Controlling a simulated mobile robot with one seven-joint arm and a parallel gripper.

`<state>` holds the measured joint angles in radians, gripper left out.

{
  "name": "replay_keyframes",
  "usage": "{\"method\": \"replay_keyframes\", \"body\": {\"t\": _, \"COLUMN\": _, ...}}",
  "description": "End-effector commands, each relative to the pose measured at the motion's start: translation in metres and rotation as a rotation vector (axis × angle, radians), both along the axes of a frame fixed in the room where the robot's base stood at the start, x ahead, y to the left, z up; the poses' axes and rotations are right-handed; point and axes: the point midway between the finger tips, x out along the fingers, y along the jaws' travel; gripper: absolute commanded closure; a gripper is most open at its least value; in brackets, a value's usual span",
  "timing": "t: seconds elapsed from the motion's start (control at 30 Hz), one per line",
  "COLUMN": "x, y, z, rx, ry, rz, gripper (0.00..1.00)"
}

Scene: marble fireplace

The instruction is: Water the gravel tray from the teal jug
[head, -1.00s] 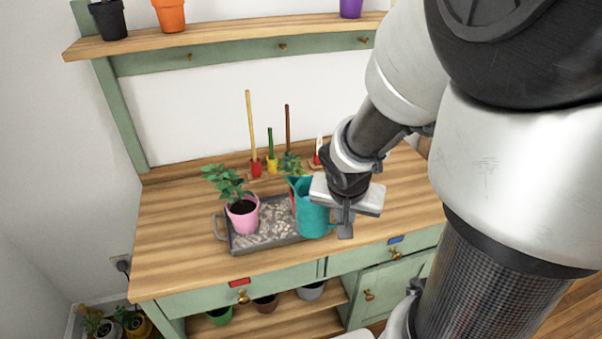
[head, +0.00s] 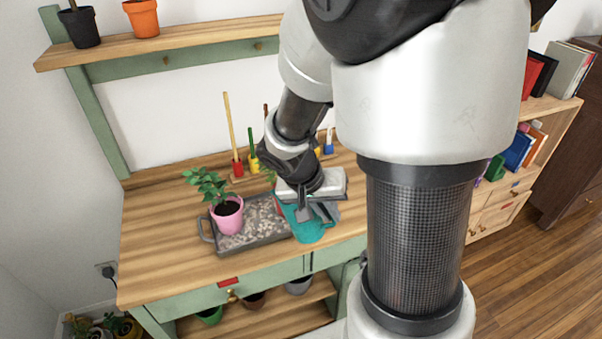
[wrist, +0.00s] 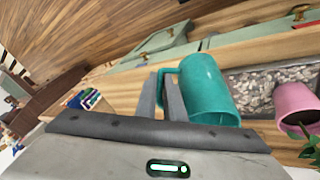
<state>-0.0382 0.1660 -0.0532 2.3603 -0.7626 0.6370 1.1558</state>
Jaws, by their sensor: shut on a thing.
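The teal jug (head: 312,233) is at the right end of the grey gravel tray (head: 257,245) in the head view, partly hidden by my gripper (head: 318,212). It looks tilted. In the wrist view my gripper's fingers (wrist: 164,97) are closed on the handle of the jug (wrist: 210,88). The tray's gravel (wrist: 272,77) shows to the right of the jug there. I see no water. A pink pot (head: 229,218) with a leafy plant stands in the left part of the tray.
The tray sits on a wooden bench top (head: 160,230). A shelf (head: 190,40) with a black pot (head: 80,27) and an orange pot (head: 142,18) is above. The bench's left end is clear.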

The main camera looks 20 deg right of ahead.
Motion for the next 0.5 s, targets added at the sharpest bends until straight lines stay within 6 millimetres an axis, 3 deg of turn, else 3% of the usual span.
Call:
{"method": "replay_keyframes", "body": {"t": 0.3, "x": 0.005, "y": 0.004, "z": 0.018, "rx": -0.107, "ry": 0.118, "rz": 0.002, "gripper": 1.0}}
{"method": "replay_keyframes", "body": {"t": 0.5, "x": 0.011, "y": 0.01, "z": -0.008, "rx": -0.151, "ry": 0.166, "rz": 0.002, "gripper": 1.0}}
